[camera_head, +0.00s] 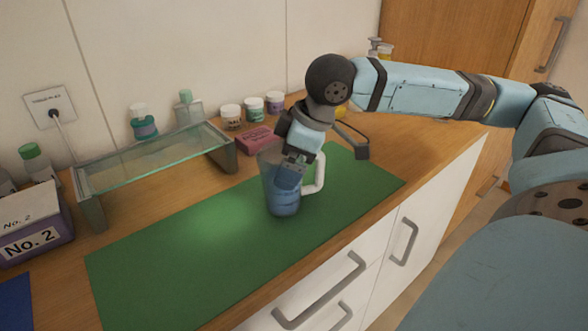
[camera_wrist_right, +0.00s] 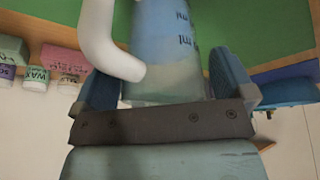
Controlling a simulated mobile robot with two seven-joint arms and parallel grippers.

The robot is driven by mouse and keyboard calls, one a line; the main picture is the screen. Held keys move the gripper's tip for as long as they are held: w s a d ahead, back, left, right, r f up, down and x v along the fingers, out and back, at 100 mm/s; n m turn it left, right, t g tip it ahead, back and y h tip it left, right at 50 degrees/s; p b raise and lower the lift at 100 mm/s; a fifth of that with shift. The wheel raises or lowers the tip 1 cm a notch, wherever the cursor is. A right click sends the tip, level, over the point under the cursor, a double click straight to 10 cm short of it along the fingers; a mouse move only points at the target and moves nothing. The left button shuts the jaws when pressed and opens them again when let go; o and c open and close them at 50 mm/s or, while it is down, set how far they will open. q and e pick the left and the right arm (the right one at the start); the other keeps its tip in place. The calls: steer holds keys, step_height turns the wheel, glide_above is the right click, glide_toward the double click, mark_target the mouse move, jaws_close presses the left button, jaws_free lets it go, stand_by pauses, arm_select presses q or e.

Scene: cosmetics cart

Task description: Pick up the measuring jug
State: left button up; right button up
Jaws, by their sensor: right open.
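The measuring jug (camera_head: 283,203) is a clear, bluish tumbler with a white handle on its right side. It stands upright on the green mat (camera_head: 215,235). My right gripper (camera_head: 289,178) comes down over the jug from above and behind, covering part of its upper body. In the right wrist view the jug (camera_wrist_right: 168,45), with dark printed marks, lies between the two spread fingers of my right gripper (camera_wrist_right: 168,85). The white handle passes close to the left finger; whether they touch I cannot tell. My left gripper is not in view.
A glass shelf (camera_head: 150,158) stands behind the mat on the left. A pink block (camera_head: 258,139) and small jars (camera_head: 254,109) sit behind the jug. A "No. 2" box (camera_head: 32,228) is at far left. The mat's left half is clear.

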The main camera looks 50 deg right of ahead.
steer(key=c, duration=1.5)
steer(key=shift+r, duration=0.25)
